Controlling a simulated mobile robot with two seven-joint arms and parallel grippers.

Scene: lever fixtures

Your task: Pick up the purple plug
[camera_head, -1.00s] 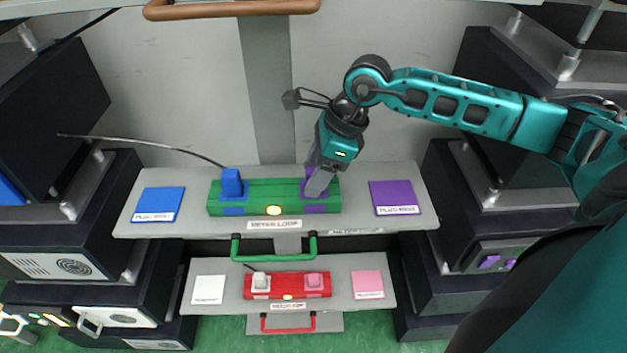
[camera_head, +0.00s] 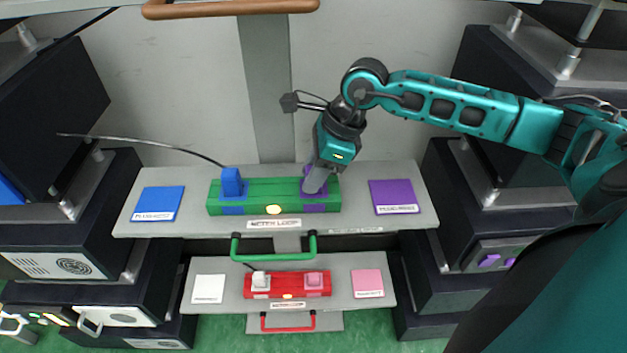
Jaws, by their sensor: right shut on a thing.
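The purple plug (camera_head: 306,172) stands at the right end of the green block (camera_head: 272,190) on the upper shelf, mostly hidden behind my gripper. My right gripper (camera_head: 315,184) comes down on it from above and is shut on it. The purple patch (camera_head: 315,208) on the block's front shows just below the fingers. I cannot tell whether the plug is clear of its socket. My left gripper is not in view.
A blue plug (camera_head: 231,182) with a cable stands at the block's left end. A blue pad (camera_head: 159,203) and a purple pad (camera_head: 394,196) flank the block. Below are a green handle (camera_head: 274,255) and a red block (camera_head: 287,285). Dark cabinets stand on both sides.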

